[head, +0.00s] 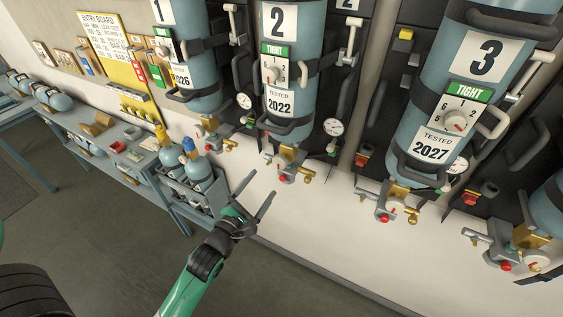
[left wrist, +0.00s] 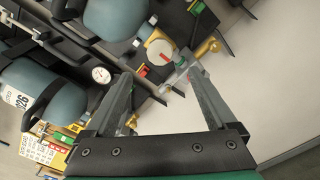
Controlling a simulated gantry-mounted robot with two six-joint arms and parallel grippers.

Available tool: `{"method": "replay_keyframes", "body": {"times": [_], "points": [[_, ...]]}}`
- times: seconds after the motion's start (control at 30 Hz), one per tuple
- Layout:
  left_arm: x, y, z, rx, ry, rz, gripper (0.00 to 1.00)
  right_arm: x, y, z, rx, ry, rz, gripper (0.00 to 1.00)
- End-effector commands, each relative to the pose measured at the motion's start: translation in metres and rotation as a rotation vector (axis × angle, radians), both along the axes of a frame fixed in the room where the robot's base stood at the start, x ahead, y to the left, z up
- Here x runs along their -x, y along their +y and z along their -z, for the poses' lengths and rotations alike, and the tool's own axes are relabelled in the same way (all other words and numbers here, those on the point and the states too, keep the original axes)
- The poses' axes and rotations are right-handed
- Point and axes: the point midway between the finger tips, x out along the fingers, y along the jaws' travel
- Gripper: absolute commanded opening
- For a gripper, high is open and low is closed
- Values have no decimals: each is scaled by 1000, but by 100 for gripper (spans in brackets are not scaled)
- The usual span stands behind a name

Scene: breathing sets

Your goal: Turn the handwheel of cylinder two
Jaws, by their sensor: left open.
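Cylinder two (head: 312,62) is a blue cylinder on the wall with a "2" plate, a green TIGHT tag and a dial. Its valve (head: 288,166) hangs below it, with brass fittings, a grey side arm and a red part. Which part is the handwheel is hard to tell. My left gripper (head: 263,183) is open and empty, just below and left of this valve, its fingers pointing up. In the left wrist view a valve (left wrist: 160,52) with a pale disc and red mark lies beyond the open fingers (left wrist: 158,78). My right gripper is not in view.
Cylinder three (head: 431,70) hangs to the right and cylinder one (head: 200,60) to the left. Pressure gauges (head: 333,127) sit between them. A bench (head: 150,180) with small bottles stands at left. The pale wall below the valves is clear.

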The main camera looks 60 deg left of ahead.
Motion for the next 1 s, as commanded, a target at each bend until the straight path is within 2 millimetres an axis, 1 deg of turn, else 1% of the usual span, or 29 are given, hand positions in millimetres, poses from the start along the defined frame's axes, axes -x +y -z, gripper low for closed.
{"method": "replay_keyframes", "body": {"times": [0.17,0.27,0.5,0.63,0.8,1.0], "points": [[-9,6,-2,-2,-1,1,90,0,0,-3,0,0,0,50],[-23,16,-4,-3,-2,1,90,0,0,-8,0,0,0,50],[-67,49,-3,-4,0,1,90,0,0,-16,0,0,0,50],[-84,62,-2,-4,0,1,90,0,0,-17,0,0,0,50],[-94,69,-1,-4,1,1,90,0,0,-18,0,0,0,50],[-95,69,-1,-3,1,2,90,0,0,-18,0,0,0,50]]}}
